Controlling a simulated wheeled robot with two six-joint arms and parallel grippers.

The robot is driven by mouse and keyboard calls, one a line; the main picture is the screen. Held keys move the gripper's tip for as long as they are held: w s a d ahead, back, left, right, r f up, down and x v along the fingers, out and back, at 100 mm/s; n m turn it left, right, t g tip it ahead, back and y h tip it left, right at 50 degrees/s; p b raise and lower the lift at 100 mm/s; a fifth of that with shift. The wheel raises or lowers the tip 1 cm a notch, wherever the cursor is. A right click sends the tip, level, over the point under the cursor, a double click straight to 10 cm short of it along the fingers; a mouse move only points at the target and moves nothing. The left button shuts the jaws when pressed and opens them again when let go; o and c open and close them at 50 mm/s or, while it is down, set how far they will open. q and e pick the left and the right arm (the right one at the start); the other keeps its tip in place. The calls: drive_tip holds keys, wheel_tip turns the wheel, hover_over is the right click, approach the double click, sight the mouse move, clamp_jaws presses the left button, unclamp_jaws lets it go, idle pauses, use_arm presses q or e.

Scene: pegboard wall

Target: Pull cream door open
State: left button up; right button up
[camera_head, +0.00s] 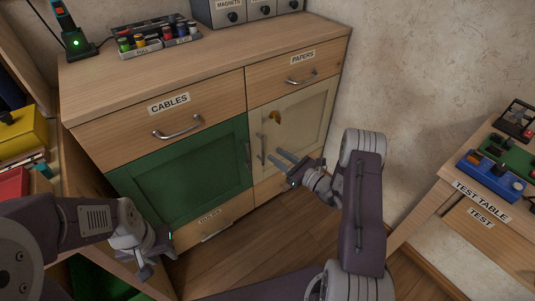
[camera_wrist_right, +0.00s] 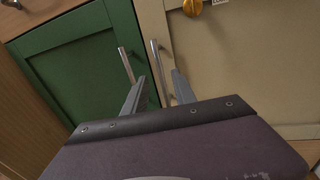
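The cream door (camera_head: 302,125) is shut on the right side of the wooden cabinet, under the PAPERS drawer. Its upright metal handle (camera_head: 263,150) is near its left edge; it also shows in the right wrist view (camera_wrist_right: 160,68). My right gripper (camera_head: 277,156) is in front of the door, close to the handle. In the right wrist view its two fingers (camera_wrist_right: 158,84) are spread, with the cream door's handle between their lines. I cannot tell whether they touch it. My left gripper (camera_head: 148,260) is low at left, near the cabinet's lower front; its finger opening is unclear.
The green door (camera_head: 180,170) with its own handle (camera_wrist_right: 126,65) adjoins on the left. A golden piece (camera_head: 275,117) sits high on the cream door. A test table (camera_head: 450,205) stands at right. Wooden floor (camera_head: 235,255) lies in front.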

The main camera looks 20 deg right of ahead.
drive_tip(key=b+x, duration=0.1)
drive_tip(key=x, duration=0.4)
drive_tip(key=shift+w+a+b, duration=0.1)
drive_tip(key=shift+b, duration=0.2)
clamp_jaws()
idle(1.0)
